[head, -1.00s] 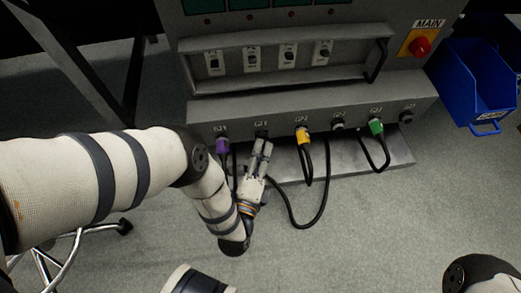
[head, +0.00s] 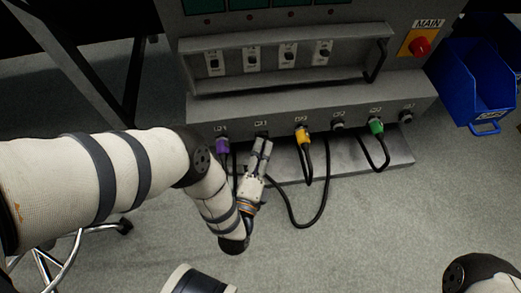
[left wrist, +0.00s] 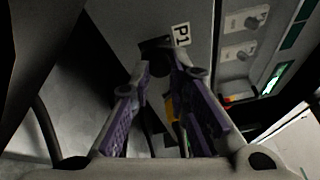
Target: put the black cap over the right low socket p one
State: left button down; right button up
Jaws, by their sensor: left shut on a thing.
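My left gripper (head: 263,146) is at the low front strip of the grey panel, just under the socket labelled P1 (head: 261,134). In the left wrist view the gripper (left wrist: 160,66) is shut on a small dark round thing, the black cap (left wrist: 159,68), at its fingertips. The P1 label (left wrist: 181,34) shows just beyond the tips. The dark socket (left wrist: 154,43) is right behind the cap and partly hidden by it. I cannot tell whether cap and socket touch. My right gripper is out of view.
A purple plug (head: 222,146) sits close left of my gripper, a yellow plug (head: 302,137) to its right, and a green plug (head: 376,127) farther right. Black cables hang below them. A blue bin (head: 478,85) is at the right. A red main switch (head: 421,46) is above.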

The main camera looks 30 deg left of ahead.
pick_arm(q)
jog(key=shift+w+a, duration=0.3)
jog(key=shift+w, duration=0.15)
dwell(0.3)
jog(key=c, duration=1.4)
grip_release()
jog(key=shift+c, duration=0.2)
